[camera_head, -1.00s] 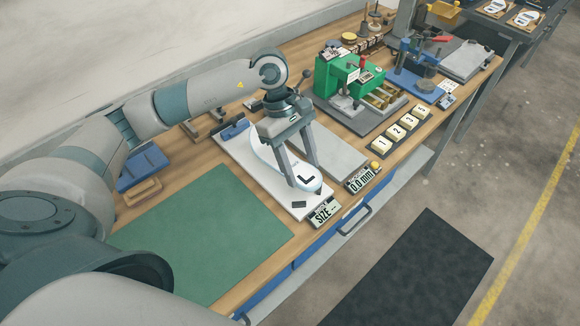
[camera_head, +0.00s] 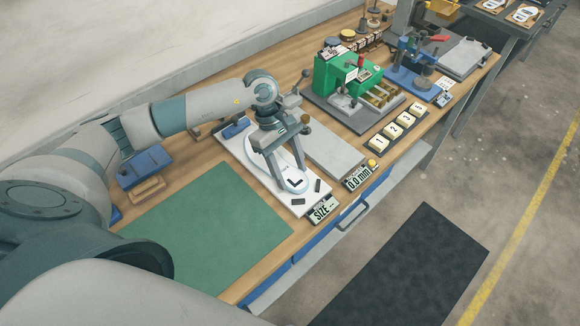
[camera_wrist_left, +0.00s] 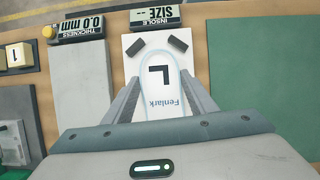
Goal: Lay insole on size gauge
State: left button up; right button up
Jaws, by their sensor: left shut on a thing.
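The insole (camera_head: 297,187) is white with a pale blue edge and a black L. It lies over the white size gauge board (camera_head: 231,150), toe towards the front end. My left gripper (camera_head: 290,180) is shut on it, one finger on each side. In the left wrist view the insole (camera_wrist_left: 160,100) shows "Fenlark" between the fingers, its toe near two dark stop blocks (camera_wrist_left: 178,43) but apart from them. The size display (camera_head: 322,210) shows dashes. The heel is hidden under the gripper. I cannot tell whether the insole touches the board. My right gripper is not in view.
A grey thickness plate (camera_head: 336,150) with a 0.0 mm display (camera_head: 359,179) lies right of the gauge. A green mat (camera_head: 210,230) lies clear to the left. A green press (camera_head: 335,75) and numbered blocks (camera_head: 395,131) stand farther right.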

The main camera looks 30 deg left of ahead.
pick_arm(q)
jog(key=shift+f, duration=0.25)
jog(key=shift+f, duration=0.1)
jog(key=shift+f+b, duration=0.1)
jog(key=shift+b, duration=0.2)
jog(key=o, duration=1)
jog(key=shift+o, duration=0.2)
jog(key=shift+r+p, duration=0.3)
